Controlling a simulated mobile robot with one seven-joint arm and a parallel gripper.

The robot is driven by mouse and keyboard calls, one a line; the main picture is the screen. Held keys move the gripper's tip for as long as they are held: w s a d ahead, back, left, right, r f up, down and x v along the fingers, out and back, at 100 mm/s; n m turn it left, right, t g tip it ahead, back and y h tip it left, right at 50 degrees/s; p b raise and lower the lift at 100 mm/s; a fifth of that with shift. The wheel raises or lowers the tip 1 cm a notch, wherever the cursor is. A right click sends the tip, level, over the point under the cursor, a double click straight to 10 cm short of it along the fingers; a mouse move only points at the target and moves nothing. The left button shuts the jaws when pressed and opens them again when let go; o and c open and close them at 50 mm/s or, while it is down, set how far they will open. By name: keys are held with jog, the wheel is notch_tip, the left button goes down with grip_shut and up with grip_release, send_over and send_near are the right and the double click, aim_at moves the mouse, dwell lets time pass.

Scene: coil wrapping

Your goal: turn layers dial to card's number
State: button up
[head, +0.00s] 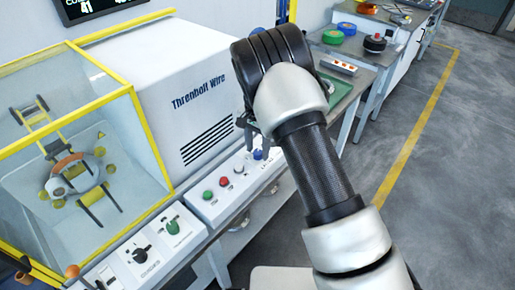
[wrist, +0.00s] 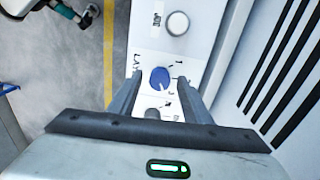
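The layers dial (wrist: 160,77) is a blue round knob on the pale control panel, with small numbers beside it and a partly hidden label starting "LA". In the head view the blue dial (head: 258,154) sits at the panel's right end, just below my gripper. My gripper (wrist: 160,88) is open, with one finger on each side of the dial. I cannot tell whether the fingers touch it. The dial's pointer mark is too small to read surely. I cannot make out a card with a number in either view.
The panel also carries a red button (head: 223,181), a green button (head: 208,195) and a pale knob (head: 239,169). The white machine housing (head: 185,85) rises behind it. A yellow-framed guard (head: 150,140) stands left. Open floor lies right.

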notch_tip(320, 180, up, 18)
jog(key=shift+a+f, duration=0.15)
jog(key=shift+f, duration=0.1)
jog(key=shift+w, duration=0.1)
dwell(0.5)
notch_tip(320, 180, up, 11)
jog(key=n+t+y+p, duration=0.1)
jog(key=p, duration=0.1)
send_over(257, 151)
jog(key=s+d, duration=0.5)
jog(key=d, duration=0.1)
jog(key=s+d+r+n+t, duration=0.1)
jog(key=s+d+r, duration=0.3)
jog(key=s+r, duration=0.2)
jog(key=s+d+r+n+t+p, duration=0.1)
jog(key=s+d+n+t, duration=0.1)
jog(key=s, duration=0.8)
jog(key=s+d+r+n+t+p, duration=0.1)
jog(key=s+d, duration=0.4)
jog(key=s, duration=0.6)
jog(key=shift+d+r+n+t+h+p, duration=0.2)
jog(key=shift+n+t+h+p, duration=0.25)
jog(key=shift+n, duration=0.65)
jog(key=shift+a, duration=0.1)
